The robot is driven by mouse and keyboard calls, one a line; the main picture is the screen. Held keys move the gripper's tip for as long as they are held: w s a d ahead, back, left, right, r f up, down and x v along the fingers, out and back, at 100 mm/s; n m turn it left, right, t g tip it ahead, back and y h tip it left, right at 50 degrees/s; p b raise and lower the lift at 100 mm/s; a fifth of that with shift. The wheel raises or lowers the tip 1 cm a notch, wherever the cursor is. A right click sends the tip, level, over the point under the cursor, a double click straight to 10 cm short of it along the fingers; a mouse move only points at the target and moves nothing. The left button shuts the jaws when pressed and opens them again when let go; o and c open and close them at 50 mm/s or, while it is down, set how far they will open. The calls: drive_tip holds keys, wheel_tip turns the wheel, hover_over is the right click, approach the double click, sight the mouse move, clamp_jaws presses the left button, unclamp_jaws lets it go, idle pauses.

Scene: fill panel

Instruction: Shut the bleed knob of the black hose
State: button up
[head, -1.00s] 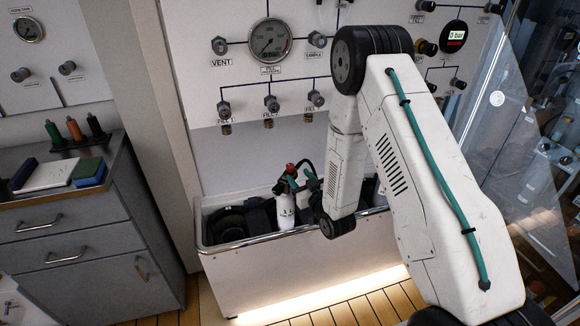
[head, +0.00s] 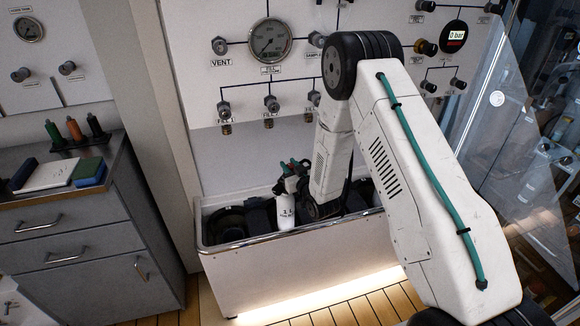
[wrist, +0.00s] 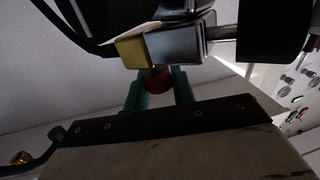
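The red bleed knob (wrist: 158,82) shows in the wrist view, below a brass and chrome fitting (wrist: 165,47). The teal fingers of my gripper (wrist: 160,90) stand on either side of it. Little or no gap shows between fingers and knob, and I cannot tell whether they press on it. A black hose (wrist: 62,28) runs at the upper left of the wrist view. In the head view, my gripper (head: 291,169) is at the top of a white cylinder (head: 286,208) in the trough. The knob is hidden there.
The white trough (head: 310,250) holds the cylinder and dark items. Above it is the fill panel with a gauge (head: 270,40), valves (head: 271,103) and a display reading 0 bar (head: 455,36). A grey cabinet (head: 75,235) with bottles and books stands at left.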

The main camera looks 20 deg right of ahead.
drive_tip(key=shift+m+h, duration=0.3)
drive_tip(key=shift+h, duration=0.2)
drive_tip(key=shift+c, duration=0.4)
drive_tip(key=m+h, duration=0.2)
drive_tip(key=shift+a+h, duration=0.15)
drive_tip(key=shift+h, duration=0.25)
drive_tip(key=m+g+h, duration=0.1)
drive_tip(key=m+h, duration=0.4)
drive_tip(key=h, duration=0.1)
drive_tip(key=shift+h, duration=0.4)
drive_tip(key=m+g+h, duration=0.2)
drive_tip(key=h, duration=0.1)
drive_tip(key=m+g+h, duration=0.1)
drive_tip(key=m+h, duration=0.2)
drive_tip(key=shift+g, duration=0.4)
drive_tip(key=shift+d+m+g+h, duration=0.2)
drive_tip(key=shift+m+g+h, duration=1.45)
drive_tip(key=shift+g, duration=0.65)
drive_tip(key=shift+m+g, duration=0.3)
drive_tip(key=shift+m, duration=0.05)
drive_tip(key=o, duration=1)
